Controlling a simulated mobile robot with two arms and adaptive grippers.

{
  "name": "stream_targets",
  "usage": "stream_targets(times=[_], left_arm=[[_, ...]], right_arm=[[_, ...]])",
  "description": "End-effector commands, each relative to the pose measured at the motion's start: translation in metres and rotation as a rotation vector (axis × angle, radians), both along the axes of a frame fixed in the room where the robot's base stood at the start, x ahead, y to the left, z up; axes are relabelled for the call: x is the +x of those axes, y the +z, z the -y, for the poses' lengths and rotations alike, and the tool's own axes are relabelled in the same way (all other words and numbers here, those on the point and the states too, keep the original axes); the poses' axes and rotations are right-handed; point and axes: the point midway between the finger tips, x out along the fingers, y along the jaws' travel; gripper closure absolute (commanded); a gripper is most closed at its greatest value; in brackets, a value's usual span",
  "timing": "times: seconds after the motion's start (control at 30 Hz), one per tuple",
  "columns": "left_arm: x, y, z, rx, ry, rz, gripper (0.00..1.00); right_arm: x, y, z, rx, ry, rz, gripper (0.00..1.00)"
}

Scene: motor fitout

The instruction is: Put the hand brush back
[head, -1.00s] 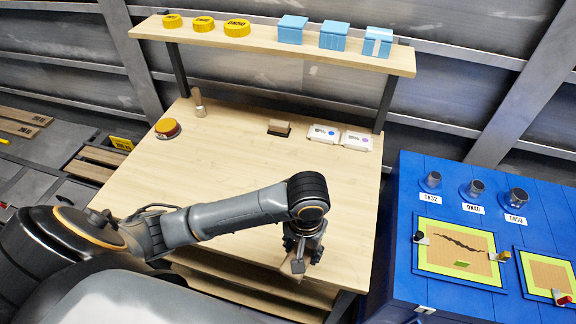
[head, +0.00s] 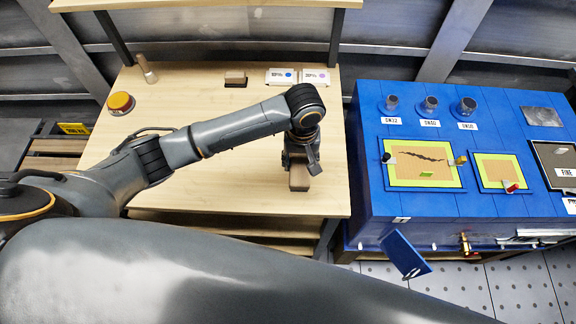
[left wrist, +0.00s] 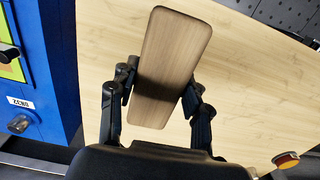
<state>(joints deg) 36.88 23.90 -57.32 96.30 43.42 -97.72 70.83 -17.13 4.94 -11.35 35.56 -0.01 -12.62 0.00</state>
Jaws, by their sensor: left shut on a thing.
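The hand brush shows as a long, flat wooden piece with rounded corners in the left wrist view (left wrist: 172,60). Its bristles are hidden. My left gripper (left wrist: 160,95) is shut on it, with one finger on each long side. In the head view the brush (head: 299,178) hangs below my left gripper (head: 300,158), over the front right part of the wooden workbench (head: 220,185). I cannot tell whether it touches the top. My right gripper is not in view.
A small wooden block with a dark base (head: 235,79) and two white boxes (head: 281,77) stand at the back of the bench. A blue cabinet (head: 365,160) with labelled fittings stands to the right. The bench middle is mostly clear.

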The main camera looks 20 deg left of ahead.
Motion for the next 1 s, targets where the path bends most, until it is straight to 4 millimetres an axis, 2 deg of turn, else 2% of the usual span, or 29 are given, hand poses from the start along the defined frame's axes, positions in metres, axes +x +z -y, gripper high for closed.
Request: stream_targets(times=[0.1,0.4,0.6,1.0], left_arm=[[0.004,-0.019,-0.016,0.003,0.002,-0.002,0.81],[0.008,-0.043,-0.036,0.002,0.001,-0.002,0.81],[0.008,-0.07,-0.033,-0.002,-0.001,0.001,0.81],[0.008,-0.076,-0.033,-0.001,-0.002,0.0,0.81]], right_arm=[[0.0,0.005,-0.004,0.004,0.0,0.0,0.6],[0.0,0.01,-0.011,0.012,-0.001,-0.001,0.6],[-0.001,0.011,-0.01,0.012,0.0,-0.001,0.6],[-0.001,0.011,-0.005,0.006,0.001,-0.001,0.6]])
